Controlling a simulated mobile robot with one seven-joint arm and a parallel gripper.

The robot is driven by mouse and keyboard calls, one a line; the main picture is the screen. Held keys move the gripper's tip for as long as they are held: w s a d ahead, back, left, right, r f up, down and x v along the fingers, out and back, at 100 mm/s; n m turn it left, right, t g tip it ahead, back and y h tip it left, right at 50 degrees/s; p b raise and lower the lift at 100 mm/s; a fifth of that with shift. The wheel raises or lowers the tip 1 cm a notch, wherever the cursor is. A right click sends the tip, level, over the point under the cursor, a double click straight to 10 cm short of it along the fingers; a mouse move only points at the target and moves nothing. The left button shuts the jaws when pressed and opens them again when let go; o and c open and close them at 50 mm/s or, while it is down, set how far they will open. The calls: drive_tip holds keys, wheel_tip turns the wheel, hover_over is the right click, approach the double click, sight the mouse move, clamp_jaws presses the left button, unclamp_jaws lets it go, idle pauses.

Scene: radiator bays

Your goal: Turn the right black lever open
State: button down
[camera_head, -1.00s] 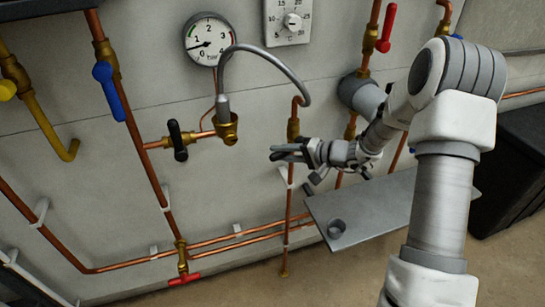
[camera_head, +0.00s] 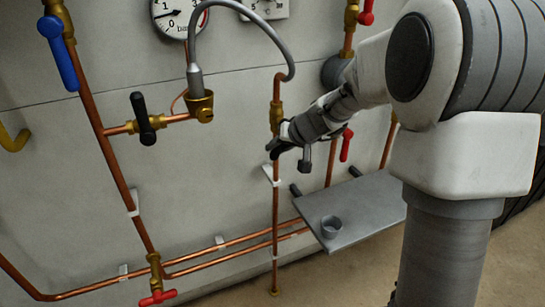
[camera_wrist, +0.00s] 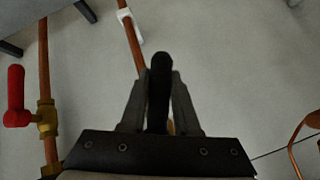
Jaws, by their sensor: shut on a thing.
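The right black lever (camera_wrist: 160,88) stands between the two fingers of my gripper in the wrist view, its rounded end showing past the fingertips. My gripper (camera_wrist: 160,98) is shut on it. In the head view my gripper (camera_head: 277,149) is at the brass valve (camera_head: 276,118) on the vertical copper pipe, and it mostly hides the lever there. The exact angle of the lever to the pipe is hard to tell. The left black lever (camera_head: 143,119) is apart from my gripper, on a separate brass valve.
A red lever (camera_head: 346,145) sits close to the right of my gripper; it also shows in the wrist view (camera_wrist: 15,97). A grey shelf (camera_head: 370,212) with a small cup (camera_head: 331,227) is below. A grey hose (camera_head: 268,71) arches above. A blue lever (camera_head: 58,53) is far left.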

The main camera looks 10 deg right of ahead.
drive_tip(key=shift+w+d+f+n+t+h+p, duration=0.15)
drive_tip(key=shift+d+n+t+h+p, duration=0.15)
drive_tip(key=shift+d+n+h, duration=0.35)
drive_tip(key=shift+w+d+f+n+t+h+p, duration=0.1)
drive_tip(key=shift+w+d+n+t+h+p, duration=0.25)
drive_tip(key=shift+h, duration=0.6)
drive_tip(key=shift+s+d, duration=0.2)
drive_tip(key=c, duration=0.7)
unclamp_jaws()
drive_tip(key=shift+o, duration=0.2)
drive_tip(key=a+p+v, duration=0.1)
drive_tip(key=p+v, duration=0.6)
drive_tip(key=v, duration=1)
drive_tip(key=shift+d+r, duration=0.3)
drive_tip(key=shift+d, duration=0.05)
drive_tip(key=shift+s+r, duration=0.1)
